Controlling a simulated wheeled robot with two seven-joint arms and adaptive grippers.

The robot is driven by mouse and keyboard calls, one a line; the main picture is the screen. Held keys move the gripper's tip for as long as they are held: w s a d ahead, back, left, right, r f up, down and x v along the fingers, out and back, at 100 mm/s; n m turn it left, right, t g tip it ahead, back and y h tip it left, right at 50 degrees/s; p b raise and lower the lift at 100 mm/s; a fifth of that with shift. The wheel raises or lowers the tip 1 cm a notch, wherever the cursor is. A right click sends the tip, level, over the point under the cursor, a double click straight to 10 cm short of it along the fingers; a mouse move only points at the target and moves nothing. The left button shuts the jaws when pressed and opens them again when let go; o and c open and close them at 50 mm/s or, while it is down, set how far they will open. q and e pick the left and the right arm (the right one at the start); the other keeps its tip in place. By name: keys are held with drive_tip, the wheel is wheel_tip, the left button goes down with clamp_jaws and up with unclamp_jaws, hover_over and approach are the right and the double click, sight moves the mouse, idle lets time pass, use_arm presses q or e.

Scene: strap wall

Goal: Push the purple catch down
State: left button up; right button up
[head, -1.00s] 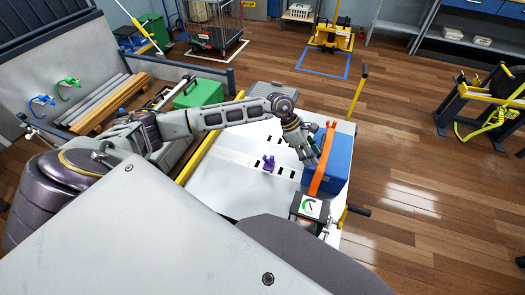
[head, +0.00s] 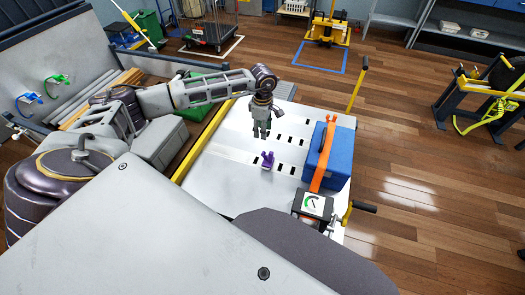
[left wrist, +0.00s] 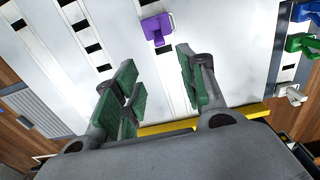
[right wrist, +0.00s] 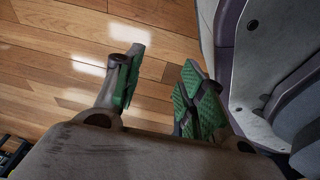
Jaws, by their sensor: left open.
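The purple catch (head: 267,160) stands on the white slotted panel (head: 225,185), left of the blue box. It also shows in the left wrist view (left wrist: 157,28), beyond my fingertips and near the top edge. My left gripper (head: 261,133) is open and empty above the panel, just behind the catch in the head view and apart from it. Its green-padded fingers (left wrist: 155,80) are spread in the left wrist view. My right gripper (right wrist: 158,75) is open and empty over the wooden floor; it does not show in the head view.
A blue box (head: 335,160) under an orange strap (head: 322,158) stands on the panel's right side. A gauge box (head: 312,205) with a crank is at the near right. A yellow rail (head: 203,142) runs along the left edge.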

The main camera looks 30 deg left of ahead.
sight(263, 152)
use_arm(q)
drive_tip(key=shift+f, duration=0.15)
wheel_tip(263, 152, down, 12)
drive_tip(key=shift+f+b, duration=0.1)
drive_tip(key=shift+b, duration=0.4)
drive_tip(key=shift+f, duration=0.65)
use_arm(e)
drive_tip(key=shift+w+a+r, duration=0.35)
drive_tip(key=shift+w+a, duration=0.15)
drive_tip(key=shift+w, duration=0.1)
drive_tip(key=shift+w+a+r, duration=0.3)
drive_tip(key=shift+w+a, duration=0.2)
drive_tip(key=shift+w, duration=0.05)
drive_tip(key=shift+s, duration=0.1)
use_arm(q)
drive_tip(key=shift+c, duration=0.6)
clamp_jaws()
use_arm(e)
drive_tip(key=shift+s+d+f, duration=0.1)
drive_tip(key=shift+s+d, duration=0.05)
drive_tip(key=shift+d, duration=0.6)
drive_tip(key=shift+a, duration=0.1)
